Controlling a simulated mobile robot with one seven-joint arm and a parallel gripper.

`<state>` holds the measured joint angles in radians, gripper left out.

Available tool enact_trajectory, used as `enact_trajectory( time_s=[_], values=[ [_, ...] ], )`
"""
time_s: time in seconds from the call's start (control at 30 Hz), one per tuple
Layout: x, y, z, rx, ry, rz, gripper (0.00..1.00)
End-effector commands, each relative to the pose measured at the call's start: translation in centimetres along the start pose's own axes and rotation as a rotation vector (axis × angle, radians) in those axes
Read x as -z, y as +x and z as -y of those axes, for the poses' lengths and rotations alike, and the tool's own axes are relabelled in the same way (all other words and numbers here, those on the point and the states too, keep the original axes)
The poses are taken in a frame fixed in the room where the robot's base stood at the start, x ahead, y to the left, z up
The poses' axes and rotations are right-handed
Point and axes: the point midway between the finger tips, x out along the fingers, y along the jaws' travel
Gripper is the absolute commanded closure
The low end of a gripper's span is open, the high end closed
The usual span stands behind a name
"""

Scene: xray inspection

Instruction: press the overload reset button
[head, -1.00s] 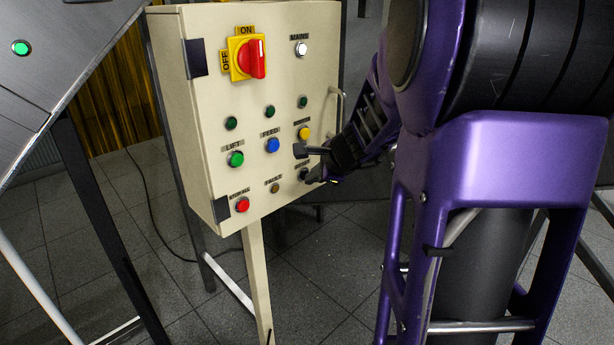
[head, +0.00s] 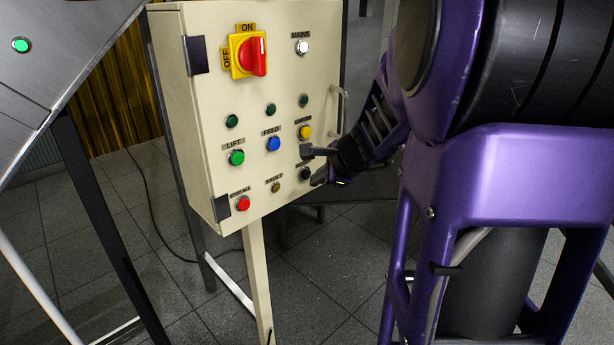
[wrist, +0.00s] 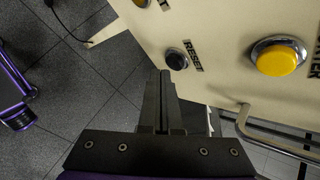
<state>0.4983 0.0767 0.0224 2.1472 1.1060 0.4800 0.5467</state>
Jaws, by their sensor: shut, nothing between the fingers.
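The overload reset button is a black round button (head: 305,173) at the lower right of the beige control panel (head: 200,110). In the wrist view the black button (wrist: 176,59) has a RESET label beside it. My gripper (head: 312,166) is shut and empty, in front of the panel's lower right part. In the wrist view my shut fingertips (wrist: 160,74) point toward the panel just short of the black button in the picture, apart from it. The RESET label is partly hidden by the gripper in the head view.
A yellow button (head: 305,132) sits above the black one, with a blue button (head: 273,144) and a green button (head: 237,157) to the left. A red button (head: 243,203) and an amber lamp (head: 276,187) are lower. A metal handle (wrist: 270,135) is on the panel's right edge.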

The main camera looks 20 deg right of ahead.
Motion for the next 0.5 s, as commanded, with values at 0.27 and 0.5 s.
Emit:
enact_trajectory(
  time_s=[0.27,0.5],
  values=[
    [1.6,-1.9,-1.6,0.002,0.002,-0.002,1.0],
    [2.6,-3.4,-2.6,0.001,0.001,-0.002,1.0]
  ],
)
